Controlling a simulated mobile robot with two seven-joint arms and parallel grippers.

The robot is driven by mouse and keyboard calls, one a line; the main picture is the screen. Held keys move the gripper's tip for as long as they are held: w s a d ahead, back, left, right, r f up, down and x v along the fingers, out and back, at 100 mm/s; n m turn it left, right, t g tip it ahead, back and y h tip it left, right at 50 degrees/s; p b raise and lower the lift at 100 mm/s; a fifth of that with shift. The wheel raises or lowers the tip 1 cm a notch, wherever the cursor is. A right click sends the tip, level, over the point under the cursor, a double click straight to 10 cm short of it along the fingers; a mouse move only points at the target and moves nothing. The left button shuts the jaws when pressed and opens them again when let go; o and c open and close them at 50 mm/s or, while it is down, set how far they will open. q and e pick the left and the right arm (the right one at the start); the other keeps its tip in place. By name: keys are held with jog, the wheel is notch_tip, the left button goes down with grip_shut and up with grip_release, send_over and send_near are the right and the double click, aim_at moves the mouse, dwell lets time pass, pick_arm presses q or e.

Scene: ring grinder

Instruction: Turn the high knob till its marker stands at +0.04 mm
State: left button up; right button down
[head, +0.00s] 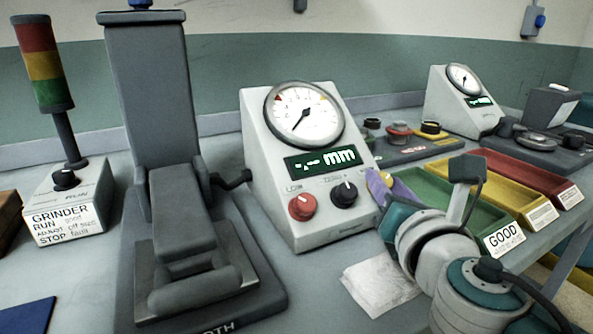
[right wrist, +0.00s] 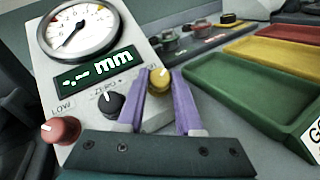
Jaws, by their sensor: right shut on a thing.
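The gauge unit (head: 310,205) is a pale box with a round dial (head: 304,113), a green-lit display and a row of knobs. The display (head: 321,161) shows dashes and "mm", with no number. The high knob (right wrist: 158,88) is yellow and sits at the right end of the row; its label and marker are not readable. My right gripper (right wrist: 159,75) has purple fingers, one on each side of this knob, and is shut on it. In the head view the right gripper (head: 393,189) mostly hides the knob. My left gripper is not in view.
The red low knob (head: 302,207) and black zero knob (head: 344,193) are just left of the held knob. Green (head: 436,188), yellow (head: 485,181) and red (head: 525,172) trays stand to the right. A dark stand (head: 180,190) is at the left; a white cloth (head: 381,284) lies in front.

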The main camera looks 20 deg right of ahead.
dwell(0.4)
jog(key=c, duration=0.6)
grip_release()
jog(key=v, duration=1)
jog(key=shift+r, duration=0.15)
